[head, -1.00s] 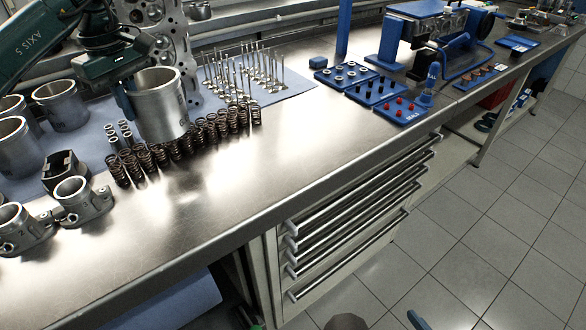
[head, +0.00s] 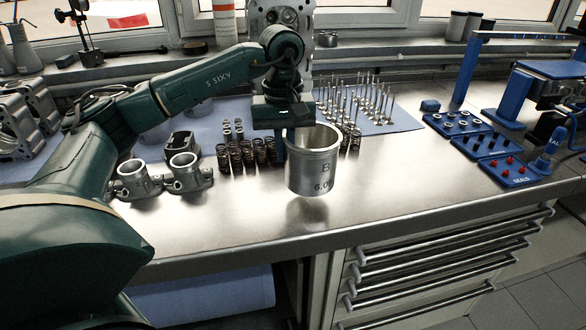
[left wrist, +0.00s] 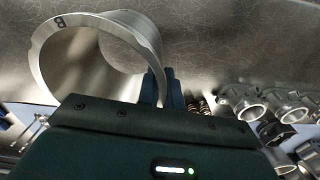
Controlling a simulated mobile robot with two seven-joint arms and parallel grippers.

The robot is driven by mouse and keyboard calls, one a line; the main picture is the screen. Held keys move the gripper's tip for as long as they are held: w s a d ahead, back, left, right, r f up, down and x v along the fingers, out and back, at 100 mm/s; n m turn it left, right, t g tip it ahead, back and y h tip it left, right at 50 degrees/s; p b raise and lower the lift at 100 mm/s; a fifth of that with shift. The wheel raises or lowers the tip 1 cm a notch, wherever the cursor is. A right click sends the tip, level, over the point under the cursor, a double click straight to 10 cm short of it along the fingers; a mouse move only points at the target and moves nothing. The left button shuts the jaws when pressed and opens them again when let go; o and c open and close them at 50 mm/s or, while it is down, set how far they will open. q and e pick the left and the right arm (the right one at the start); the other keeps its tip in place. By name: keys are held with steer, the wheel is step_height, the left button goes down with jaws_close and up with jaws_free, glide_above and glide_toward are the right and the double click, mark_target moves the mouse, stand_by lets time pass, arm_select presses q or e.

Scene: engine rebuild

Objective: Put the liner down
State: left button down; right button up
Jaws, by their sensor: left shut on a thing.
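The liner (head: 316,170) is a silver metal cylinder with a flanged top, marked "B" and some digits. It is upright near the front of the steel bench, and a faint reflection lies below it; I cannot tell whether its base touches the top. My left gripper (head: 286,138) is shut on the liner's wall at its left rim. In the left wrist view the liner (left wrist: 60,55) shows its open bore and a "B" on its rim, with the gripper (left wrist: 163,92) at its edge. My right gripper is not in view.
Dark valve springs (head: 235,157) and upright valves (head: 362,98) stand behind the liner. Two metal housings (head: 184,172) stand to the left. Blue trays of seals (head: 510,172) lie to the right. The bench's front strip (head: 400,195) is bare.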

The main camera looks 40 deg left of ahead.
mark_target(286, 169)
arm_select(q)
step_height(286, 169, down, 4)
steer(key=shift+f, duration=0.4)
steer(key=shift+f, duration=0.1)
steer(key=c, duration=1.6)
jaws_free()
steer(key=shift+o, duration=0.2)
